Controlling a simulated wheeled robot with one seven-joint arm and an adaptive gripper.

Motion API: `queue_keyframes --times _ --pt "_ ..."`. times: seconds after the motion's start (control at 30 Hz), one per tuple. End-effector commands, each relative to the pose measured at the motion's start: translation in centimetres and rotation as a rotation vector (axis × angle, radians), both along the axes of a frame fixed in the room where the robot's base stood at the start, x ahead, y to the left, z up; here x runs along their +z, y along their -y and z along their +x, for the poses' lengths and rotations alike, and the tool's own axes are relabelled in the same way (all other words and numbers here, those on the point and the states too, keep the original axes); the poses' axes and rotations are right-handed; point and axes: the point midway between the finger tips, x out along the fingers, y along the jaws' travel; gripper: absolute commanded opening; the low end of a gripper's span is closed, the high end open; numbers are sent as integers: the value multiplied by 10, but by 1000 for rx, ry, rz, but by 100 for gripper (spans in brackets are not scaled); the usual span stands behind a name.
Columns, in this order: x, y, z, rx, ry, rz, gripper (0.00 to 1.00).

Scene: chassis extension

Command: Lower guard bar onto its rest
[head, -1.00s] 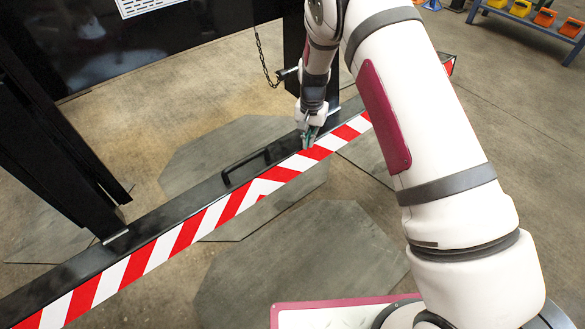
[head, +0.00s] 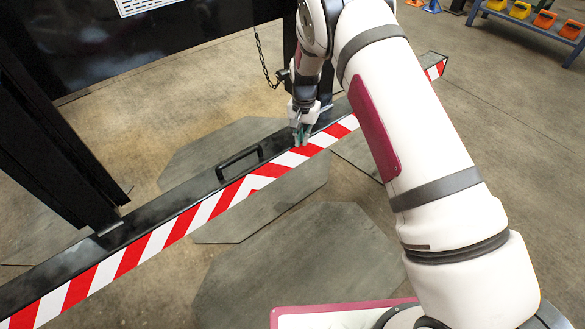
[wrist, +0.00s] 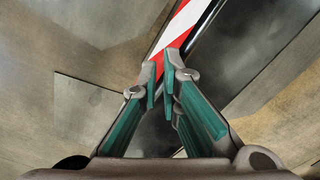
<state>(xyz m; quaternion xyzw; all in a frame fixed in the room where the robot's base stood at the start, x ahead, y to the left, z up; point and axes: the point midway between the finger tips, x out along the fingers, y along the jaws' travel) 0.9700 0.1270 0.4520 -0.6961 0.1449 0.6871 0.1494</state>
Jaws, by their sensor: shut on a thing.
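The guard bar (head: 180,226) is a long black beam with a red-and-white striped front face. It runs diagonally from the lower left to the upper right in the head view. A black handle (head: 238,162) stands on its top. My gripper (head: 300,138) is at the bar's front upper edge, right of the handle. In the wrist view my gripper (wrist: 163,85) has its green-padded fingers close together at the striped bar (wrist: 182,28). The exact contact is partly hidden by the fingers. I cannot clearly make out the rest.
Black posts (head: 60,150) stand at the left, with a small bracket at the bar. A chain (head: 262,58) hangs by another dark post. Dark floor plates (head: 300,265) lie below the bar. A blue rack (head: 535,28) with coloured bins stands at the far right.

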Motion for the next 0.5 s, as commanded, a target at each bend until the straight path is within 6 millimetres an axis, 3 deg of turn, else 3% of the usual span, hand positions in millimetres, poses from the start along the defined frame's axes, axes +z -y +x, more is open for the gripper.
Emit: queue_keyframes --times 0.03,0.27,0.5 --pt "-10 4 -10 0 -31 -8 0" --pt "-10 4 -10 0 -30 -8 0" --pt "5 2 -7 0 -20 -6 0"
